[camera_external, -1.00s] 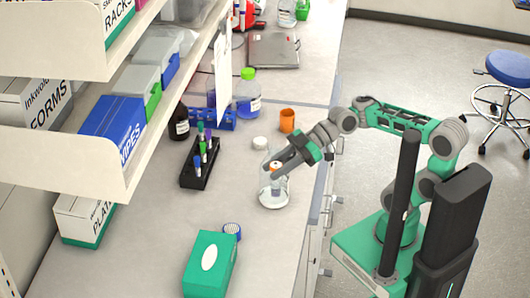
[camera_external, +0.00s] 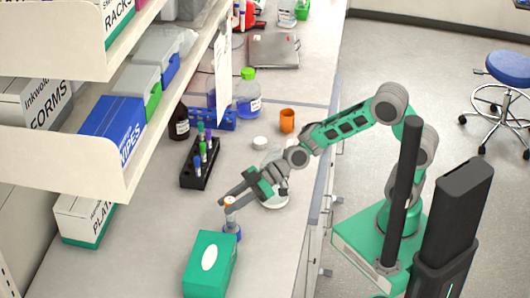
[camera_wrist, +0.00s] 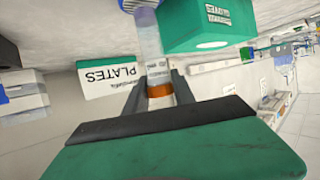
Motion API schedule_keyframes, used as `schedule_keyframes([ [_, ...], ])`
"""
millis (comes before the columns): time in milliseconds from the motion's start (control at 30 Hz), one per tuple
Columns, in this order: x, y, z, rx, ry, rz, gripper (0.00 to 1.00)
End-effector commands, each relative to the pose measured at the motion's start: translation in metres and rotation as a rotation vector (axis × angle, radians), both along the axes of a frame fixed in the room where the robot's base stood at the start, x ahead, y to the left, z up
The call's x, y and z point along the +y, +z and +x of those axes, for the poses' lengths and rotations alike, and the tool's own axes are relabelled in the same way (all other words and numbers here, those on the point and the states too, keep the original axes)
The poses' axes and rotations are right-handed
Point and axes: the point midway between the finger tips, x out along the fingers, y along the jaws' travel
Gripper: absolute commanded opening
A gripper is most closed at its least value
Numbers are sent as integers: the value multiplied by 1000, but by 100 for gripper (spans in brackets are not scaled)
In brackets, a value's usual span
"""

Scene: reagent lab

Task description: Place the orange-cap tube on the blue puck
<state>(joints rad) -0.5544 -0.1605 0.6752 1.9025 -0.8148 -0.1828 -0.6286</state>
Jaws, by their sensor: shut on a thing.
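My gripper (camera_external: 227,202) is shut on the orange-cap tube (camera_external: 230,217) near its cap. The tube is nearly upright, with its lower end at the blue puck (camera_external: 233,235); I cannot tell whether it touches. The puck is on the bench behind the green glove box, partly hidden by the tube and box. In the wrist view, the tube (camera_wrist: 151,45) extends from between my fingers (camera_wrist: 160,88), its orange cap nearest the camera. The puck (camera_wrist: 138,4) shows only in part at the top edge, by the tube's far end.
The green glove box (camera_external: 210,264) stands close in front of the puck. A glass flask (camera_external: 274,194) is under my forearm. A black rack (camera_external: 200,163) of tubes, an orange cup (camera_external: 287,120) and a white lid (camera_external: 260,142) stand farther back. Shelves (camera_external: 150,150) overhang the left side.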

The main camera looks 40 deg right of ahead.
Motion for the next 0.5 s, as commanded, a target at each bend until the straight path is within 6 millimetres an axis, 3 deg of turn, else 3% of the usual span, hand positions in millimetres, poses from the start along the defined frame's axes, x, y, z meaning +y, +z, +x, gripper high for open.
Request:
schedule_keyframes([
  [433,0,-9,0,-4,0,3,0],
  [467,0,-8,0,-3,0,3,33],
  [500,0,-7,0,-3,0,3,36],
])
